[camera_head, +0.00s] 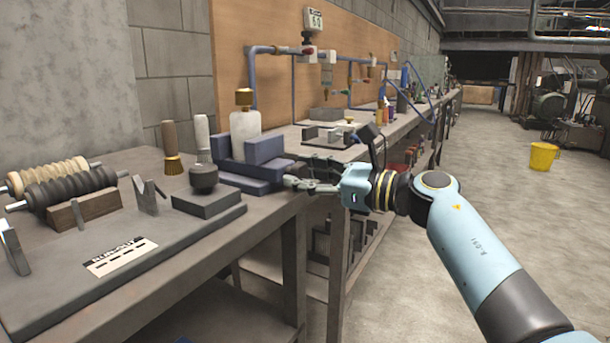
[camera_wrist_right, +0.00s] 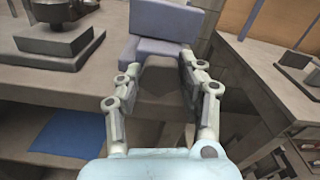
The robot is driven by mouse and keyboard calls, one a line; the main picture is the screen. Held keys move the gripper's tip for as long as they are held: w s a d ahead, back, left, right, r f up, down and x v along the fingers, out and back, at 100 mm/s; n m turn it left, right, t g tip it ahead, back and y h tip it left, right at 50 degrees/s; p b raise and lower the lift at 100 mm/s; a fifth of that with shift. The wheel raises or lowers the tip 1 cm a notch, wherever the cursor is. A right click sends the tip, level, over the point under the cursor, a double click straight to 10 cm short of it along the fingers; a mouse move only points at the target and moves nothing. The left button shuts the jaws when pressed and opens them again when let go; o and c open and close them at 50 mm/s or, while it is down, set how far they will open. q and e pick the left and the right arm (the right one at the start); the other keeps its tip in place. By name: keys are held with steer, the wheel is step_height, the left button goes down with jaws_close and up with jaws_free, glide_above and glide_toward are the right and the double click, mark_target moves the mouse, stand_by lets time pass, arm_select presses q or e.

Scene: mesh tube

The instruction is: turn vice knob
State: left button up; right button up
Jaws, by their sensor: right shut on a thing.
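The vice (camera_head: 262,150) is a blue-purple block body on the workbench, near its right corner. It also shows at the top of the right wrist view (camera_wrist_right: 165,20). My right gripper (camera_head: 291,183) reaches in from the right at the vice's front end, by the bench edge. In the wrist view the fingers of my right gripper (camera_wrist_right: 158,62) lie on both sides of a dark grey rounded piece, the vice knob (camera_wrist_right: 162,82), and are shut on it. In the head view the fingers mostly hide the knob. My left gripper is not in view.
The workbench (camera_head: 245,225) holds a grey block with a dark round piece (camera_head: 206,190), a brush (camera_head: 172,150), a white bottle (camera_head: 245,128) behind the vice and ribbed rollers (camera_head: 65,185). A second bench (camera_head: 345,152) stands behind. Open floor (camera_head: 500,200) lies to the right.

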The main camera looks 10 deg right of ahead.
steer(key=shift+c, duration=0.5)
steer(key=shift+r+m+p, duration=0.1)
steer(key=shift+m+p, duration=0.2)
steer(key=m+p, duration=0.2)
steer(key=shift+r+m, duration=0.25)
steer(key=shift+m, duration=0.15)
steer(key=shift+f+m+p, duration=0.2)
steer(key=shift+m+p, duration=0.6)
steer(key=shift+m, duration=0.3)
steer(key=shift+f, duration=0.15)
